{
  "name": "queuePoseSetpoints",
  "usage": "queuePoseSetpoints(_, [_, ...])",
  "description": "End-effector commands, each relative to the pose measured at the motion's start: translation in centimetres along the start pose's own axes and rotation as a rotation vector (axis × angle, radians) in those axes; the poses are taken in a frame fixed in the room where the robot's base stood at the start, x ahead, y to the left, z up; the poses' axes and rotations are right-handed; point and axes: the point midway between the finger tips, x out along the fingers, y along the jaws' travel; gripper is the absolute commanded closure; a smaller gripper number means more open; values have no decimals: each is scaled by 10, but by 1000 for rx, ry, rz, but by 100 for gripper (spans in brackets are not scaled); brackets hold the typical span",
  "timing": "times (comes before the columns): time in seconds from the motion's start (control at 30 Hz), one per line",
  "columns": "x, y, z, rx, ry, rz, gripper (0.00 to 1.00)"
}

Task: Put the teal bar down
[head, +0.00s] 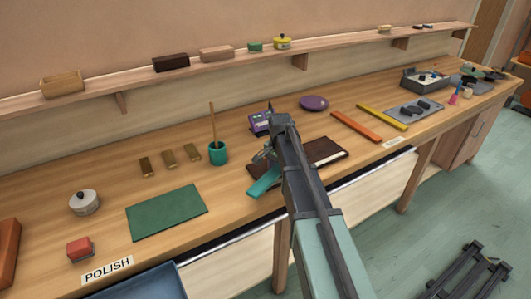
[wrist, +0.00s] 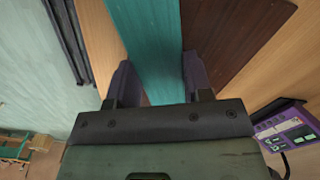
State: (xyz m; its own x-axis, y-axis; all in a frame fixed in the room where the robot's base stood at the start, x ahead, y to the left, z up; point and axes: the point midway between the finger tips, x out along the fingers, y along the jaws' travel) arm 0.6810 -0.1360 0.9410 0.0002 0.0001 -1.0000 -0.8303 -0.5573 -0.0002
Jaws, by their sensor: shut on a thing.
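The teal bar (head: 264,183) is held in my gripper (head: 268,155), near the table's front edge. In the wrist view the teal bar (wrist: 147,40) runs away from me between the two fingers of my gripper (wrist: 157,80), which is shut on it. A dark brown board (head: 328,150) lies on the bench beside and partly behind the bar; it also shows in the wrist view (wrist: 232,38). My arm hides part of the board. I cannot tell whether the bar touches the board or the bench.
A purple device (head: 260,122) and a teal cup (head: 218,152) with a stick stand behind the bar. A green mat (head: 166,212) lies to the left. Orange (head: 356,126) and yellow (head: 382,117) bars lie to the right. Bare wood shows between the mat and the board.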

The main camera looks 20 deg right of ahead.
Motion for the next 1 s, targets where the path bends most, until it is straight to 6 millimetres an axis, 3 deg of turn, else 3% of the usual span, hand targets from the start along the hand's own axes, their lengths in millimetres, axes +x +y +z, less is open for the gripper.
queuePoseSetpoints(0.3, [-3,-1,0,0,0,0,86])
queuePoseSetpoints(0.43, [-3,-14,-7,-1,0,0,86])
queuePoseSetpoints(0.57, [-3,-49,-22,-1,0,0,86])
queuePoseSetpoints(0.8, [-3,-127,-54,-2,0,0,86])
queuePoseSetpoints(0.9, [-3,-148,-63,0,0,0,86])
queuePoseSetpoints(1.0, [-3,-155,-65,1,0,0,86])
